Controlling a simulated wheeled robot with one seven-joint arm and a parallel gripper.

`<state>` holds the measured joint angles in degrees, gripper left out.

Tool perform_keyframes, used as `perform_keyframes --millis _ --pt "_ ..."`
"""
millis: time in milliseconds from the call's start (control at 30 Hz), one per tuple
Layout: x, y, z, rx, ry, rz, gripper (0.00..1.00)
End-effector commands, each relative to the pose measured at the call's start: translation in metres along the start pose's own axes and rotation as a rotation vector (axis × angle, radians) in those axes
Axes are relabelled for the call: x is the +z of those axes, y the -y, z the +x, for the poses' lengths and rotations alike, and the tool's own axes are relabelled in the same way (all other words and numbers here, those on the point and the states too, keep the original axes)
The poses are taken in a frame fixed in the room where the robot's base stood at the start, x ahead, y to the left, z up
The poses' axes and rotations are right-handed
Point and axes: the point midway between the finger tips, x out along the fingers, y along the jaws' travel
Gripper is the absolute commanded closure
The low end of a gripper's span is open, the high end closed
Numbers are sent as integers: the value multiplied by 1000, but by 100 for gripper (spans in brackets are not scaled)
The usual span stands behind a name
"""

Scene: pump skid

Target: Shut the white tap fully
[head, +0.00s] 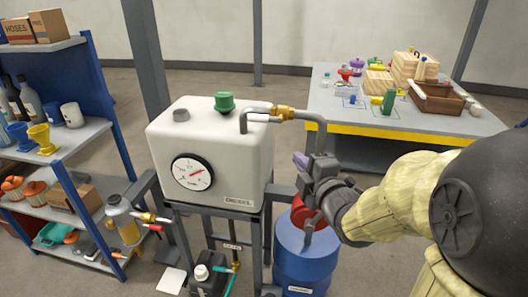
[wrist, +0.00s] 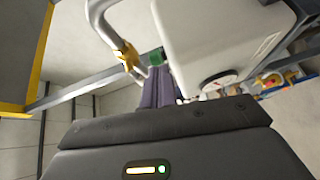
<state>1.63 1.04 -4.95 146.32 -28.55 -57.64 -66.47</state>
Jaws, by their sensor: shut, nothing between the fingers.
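A brass valve (head: 284,112) sits in the grey pipe above the white tank. Its white lever, the white tap (head: 258,118), points left and lies roughly along the pipe. In the wrist view the brass valve (wrist: 128,56) is left of my fingers, and the white lever (wrist: 142,70) shows beside it. My gripper (head: 300,161) is shut and empty, below and a little right of the valve, apart from the lever in the head view. The fingers also show in the wrist view (wrist: 159,88), near the green cap; the exact gap to the lever is unclear.
The white tank (head: 230,150) carries a gauge (head: 192,172) and a green cap (head: 224,101). The grey pipe (head: 321,137) bends down near my gripper. A blue drum (head: 303,257) stands below. Other small valves (head: 148,217) are lower left. A workbench (head: 440,122) stands back right.

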Motion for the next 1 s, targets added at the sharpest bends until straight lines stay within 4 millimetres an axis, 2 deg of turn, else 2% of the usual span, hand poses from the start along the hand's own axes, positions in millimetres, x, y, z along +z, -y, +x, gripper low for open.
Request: perform_keyframes --millis 33,267,533,700,1000 --pt "-1 13 1 33 -24 -42 100" --pt "-18 22 -4 209 -131 -248 100" --pt "-36 33 -20 420 -222 -456 100" --pt "-43 33 -27 491 -244 -515 100" --pt "-44 30 -28 498 -246 -521 100"
